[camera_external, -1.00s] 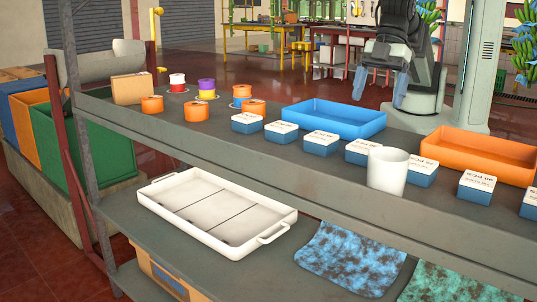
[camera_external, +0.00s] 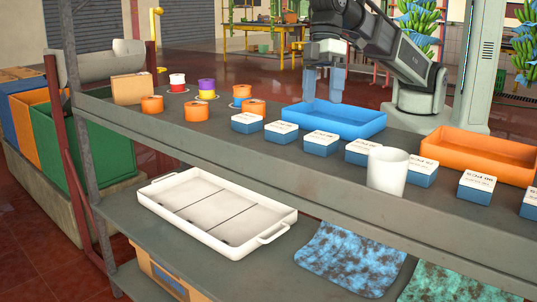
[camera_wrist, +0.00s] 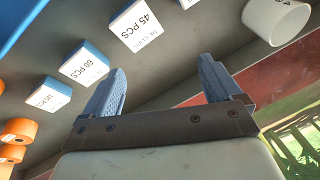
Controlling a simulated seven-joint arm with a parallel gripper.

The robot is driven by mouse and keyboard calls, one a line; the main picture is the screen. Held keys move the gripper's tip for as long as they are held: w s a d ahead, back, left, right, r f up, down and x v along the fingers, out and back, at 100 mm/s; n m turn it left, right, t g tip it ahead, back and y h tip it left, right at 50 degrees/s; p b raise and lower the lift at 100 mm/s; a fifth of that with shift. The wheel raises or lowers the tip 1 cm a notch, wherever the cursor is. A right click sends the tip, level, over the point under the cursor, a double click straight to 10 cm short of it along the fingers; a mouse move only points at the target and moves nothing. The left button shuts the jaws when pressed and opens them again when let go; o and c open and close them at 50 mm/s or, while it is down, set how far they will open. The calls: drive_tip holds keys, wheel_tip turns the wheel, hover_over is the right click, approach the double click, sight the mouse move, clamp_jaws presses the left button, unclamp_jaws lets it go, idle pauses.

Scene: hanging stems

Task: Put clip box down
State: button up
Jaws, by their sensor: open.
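Several clip boxes, blue with white printed lids, stand in a row on the upper shelf, among them one at the left end (camera_external: 247,123) and one in front of the blue tray (camera_external: 321,144). My gripper (camera_external: 322,97) is open and empty, its blue fingers pointing down above the blue tray (camera_external: 360,125) as seen in the external view. In the wrist view, my gripper (camera_wrist: 163,68) shows nothing between its fingers. A box marked 45 PCS (camera_wrist: 141,25) and one marked 60 PCS (camera_wrist: 84,63) lie beyond the fingers there, apart from them.
A white cup (camera_external: 388,171) stands in the box row; an orange tray (camera_external: 482,157) is at right. Orange spools (camera_external: 196,111) and a cardboard box (camera_external: 132,88) are at left. The lower shelf holds a white handled tray (camera_external: 158,191) and a blue mottled cloth (camera_external: 350,258).

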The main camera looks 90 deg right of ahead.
drive_tip(key=a+m+g, duration=0.1)
drive_tip(key=m, duration=0.1)
drive_tip(key=m+g, duration=0.3)
drive_tip(key=m, duration=0.9)
approach(364, 145)
drive_tip(key=x, duration=0.5)
drive_tip(key=shift+w+d+f, duration=0.1)
drive_tip(key=shift+w, duration=0.05)
drive_tip(key=shift+s+x, duration=0.2)
drive_tip(key=shift+x, duration=2.4)
drive_tip(key=shift+c, duration=0.2)
drive_tip(key=c, duration=1.1)
